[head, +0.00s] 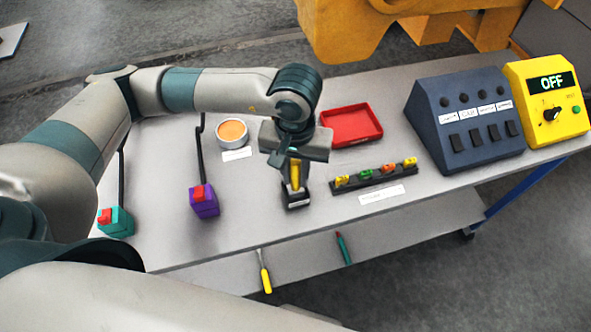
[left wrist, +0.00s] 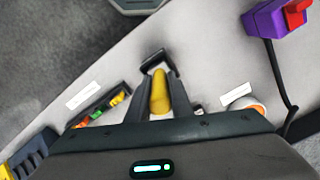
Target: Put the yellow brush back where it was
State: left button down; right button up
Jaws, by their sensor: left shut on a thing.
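The yellow brush (head: 295,175) is upright between the fingers of my left gripper (head: 294,168), over the middle of the table (head: 245,205). In the left wrist view its yellow handle (left wrist: 160,93) lies between the two dark fingers (left wrist: 160,100). A small black block-like piece (head: 296,199) with a pale label shows right under the brush. A black edge (left wrist: 155,62) also shows beyond the handle in the left wrist view. I cannot tell whether the brush touches it or stands in it. My right gripper is not in view.
A dark rack (head: 375,178) with several coloured pieces and a red tray (head: 351,125) are at right. A round orange-filled dish (head: 232,133), purple box (head: 204,203) and teal box (head: 116,223) are at left. Switch consoles (head: 465,125) stand far right. The front middle is clear.

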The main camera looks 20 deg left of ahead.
pick_arm(q)
jog(key=shift+f, duration=0.2)
jog(key=shift+f, duration=0.15)
jog(key=c, duration=1.6)
grip_release()
